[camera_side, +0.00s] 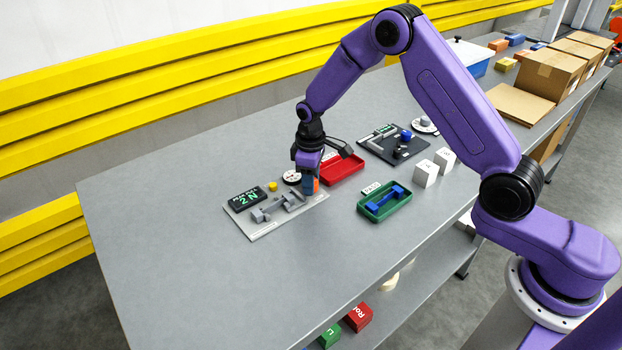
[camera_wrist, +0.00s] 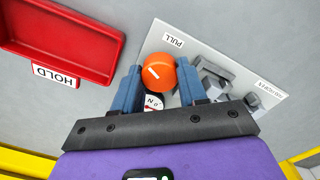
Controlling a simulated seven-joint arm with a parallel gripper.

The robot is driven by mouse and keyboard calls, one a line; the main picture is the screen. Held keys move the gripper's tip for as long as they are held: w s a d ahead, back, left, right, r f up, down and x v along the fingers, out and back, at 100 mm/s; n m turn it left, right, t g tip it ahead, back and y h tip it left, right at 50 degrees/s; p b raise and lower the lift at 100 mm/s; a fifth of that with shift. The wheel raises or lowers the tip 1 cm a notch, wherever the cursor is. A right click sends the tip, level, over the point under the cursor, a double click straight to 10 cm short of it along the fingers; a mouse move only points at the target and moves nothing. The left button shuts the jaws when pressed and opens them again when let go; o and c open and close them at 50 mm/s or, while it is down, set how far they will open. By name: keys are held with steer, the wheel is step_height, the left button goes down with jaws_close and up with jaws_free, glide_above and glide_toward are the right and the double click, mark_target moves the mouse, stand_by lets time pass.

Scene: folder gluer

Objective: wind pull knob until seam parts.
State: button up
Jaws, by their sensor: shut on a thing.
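The orange pull knob (camera_wrist: 161,72), with a white mark on its top, sits beside a "PULL" label on the light grey tester plate (camera_side: 258,233). My gripper (camera_wrist: 158,80) is shut on the knob, one blue finger on each side. In the side view, my gripper (camera_side: 308,184) points down over the plate's right end, and a bit of orange shows by it. Grey clamp parts (camera_side: 268,212) lie along the plate; I cannot make out a seam between them. The black display (camera_side: 247,198) reads "2 N". A round white gauge (camera_side: 291,177) is partly hidden by my fingers in the wrist view.
A yellow button (camera_side: 272,186) sits by the display. A red tray (camera_side: 343,168), labelled "HOLD", stands close behind my gripper. A green tray (camera_side: 371,213) holds a blue piece. A black fixture (camera_side: 410,152) and white blocks (camera_side: 425,174) stand further right. The table's left is clear.

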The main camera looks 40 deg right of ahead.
steer(key=m, duration=0.6)
steer(key=shift+r+m, duration=0.1)
steer(key=shift+m, duration=0.2)
stand_by(0.4)
